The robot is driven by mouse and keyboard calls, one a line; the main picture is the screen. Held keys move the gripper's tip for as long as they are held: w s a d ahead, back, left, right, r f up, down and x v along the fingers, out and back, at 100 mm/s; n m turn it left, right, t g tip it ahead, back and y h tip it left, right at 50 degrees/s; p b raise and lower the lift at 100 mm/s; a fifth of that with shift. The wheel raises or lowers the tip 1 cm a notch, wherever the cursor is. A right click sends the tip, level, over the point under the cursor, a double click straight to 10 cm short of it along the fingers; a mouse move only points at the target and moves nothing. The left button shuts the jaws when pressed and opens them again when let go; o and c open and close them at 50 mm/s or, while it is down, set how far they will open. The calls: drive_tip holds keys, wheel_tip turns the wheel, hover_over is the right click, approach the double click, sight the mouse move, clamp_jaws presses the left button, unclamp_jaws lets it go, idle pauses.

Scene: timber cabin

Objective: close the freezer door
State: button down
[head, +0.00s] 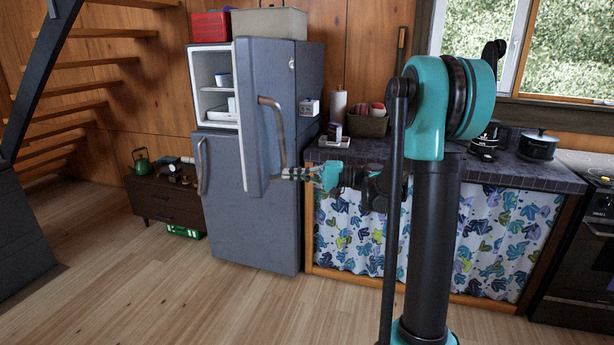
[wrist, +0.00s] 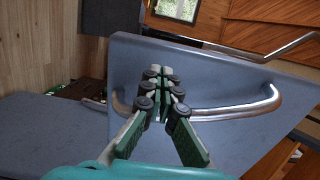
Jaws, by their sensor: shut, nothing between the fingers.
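The freezer door (head: 257,120) is the upper door of a blue-grey fridge (head: 270,222). It stands open, swung out to the front, and the white freezer compartment (head: 214,82) shows to its left. A curved metal handle (head: 277,140) is on its outer face. My gripper (head: 292,174) is shut and empty near the lower end of that handle. In the wrist view my gripper's fingers (wrist: 159,80) are together in front of the freezer door (wrist: 200,75), with the handle (wrist: 235,108) passing close behind them. I cannot tell whether they touch it.
The lower fridge door is closed, with its own handle (head: 201,166). A tiled counter (head: 400,160) with a patterned curtain stands right of the fridge. A low dark cabinet (head: 162,198) stands left. The wooden floor in front (head: 180,290) is clear.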

sight(262, 172)
drive_tip(key=shift+w+a, duration=0.2)
drive_tip(key=shift+a, duration=0.8)
drive_tip(key=shift+w+a, duration=0.15)
drive_tip(key=shift+a, duration=0.8)
drive_tip(key=shift+w+a, duration=0.2)
drive_tip(key=shift+a, duration=0.8)
drive_tip(key=shift+a, duration=0.1)
